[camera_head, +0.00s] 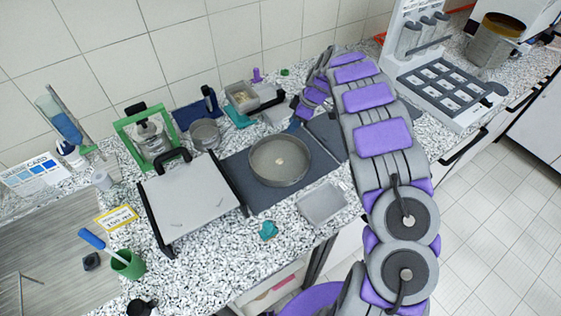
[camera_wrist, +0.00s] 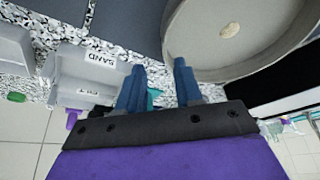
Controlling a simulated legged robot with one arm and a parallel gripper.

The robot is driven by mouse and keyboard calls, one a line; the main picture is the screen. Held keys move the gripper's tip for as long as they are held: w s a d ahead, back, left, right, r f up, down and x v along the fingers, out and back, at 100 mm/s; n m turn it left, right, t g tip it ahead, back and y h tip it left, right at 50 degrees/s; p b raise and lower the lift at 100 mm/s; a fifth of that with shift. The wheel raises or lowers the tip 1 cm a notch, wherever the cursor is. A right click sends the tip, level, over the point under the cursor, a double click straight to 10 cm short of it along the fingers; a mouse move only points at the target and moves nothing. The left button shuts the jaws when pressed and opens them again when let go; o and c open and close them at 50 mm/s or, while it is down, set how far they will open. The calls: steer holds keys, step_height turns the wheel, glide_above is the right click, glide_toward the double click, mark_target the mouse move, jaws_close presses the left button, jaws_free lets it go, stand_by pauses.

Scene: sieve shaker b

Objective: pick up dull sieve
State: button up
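The dull sieve is most likely the round, shallow grey pan (camera_head: 280,168) with a small pale spot in its middle. It rests on a dark mat (camera_head: 240,170) on the speckled counter. In the wrist view the sieve (camera_wrist: 240,65) fills the top right, partly cut off by the frame. My gripper (camera_wrist: 158,82) has two blue fingers standing apart with nothing held between them. The fingertips lie beside the sieve's rim in the picture; whether they touch it I cannot tell. In the head view my gripper shows only as a small blue patch behind the sieve, mostly hidden by my arm.
A flat grey board with a black handle (camera_head: 195,195) stands left of the sieve. A shallow clear tray (camera_head: 322,204) and a teal lump (camera_head: 268,230) lie in front. A grey bin (camera_wrist: 95,72) marked "SAND" is close to my fingers. A smaller grey pot (camera_head: 204,135) stands behind.

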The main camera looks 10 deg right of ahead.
mark_target(283, 134)
steer(key=x, duration=0.2)
steer(key=b+x, duration=0.1)
steer(key=x, duration=0.2)
steer(key=shift+s+a+r, duration=0.1)
steer(key=shift+s+a, duration=0.15)
steer(key=shift+a, duration=0.45)
steer(key=shift+d, duration=0.5)
steer(key=shift+c, duration=1.4)
steer(key=shift+d, duration=0.2)
steer(key=c, duration=0.3)
steer(key=shift+a, duration=0.45)
jaws_close()
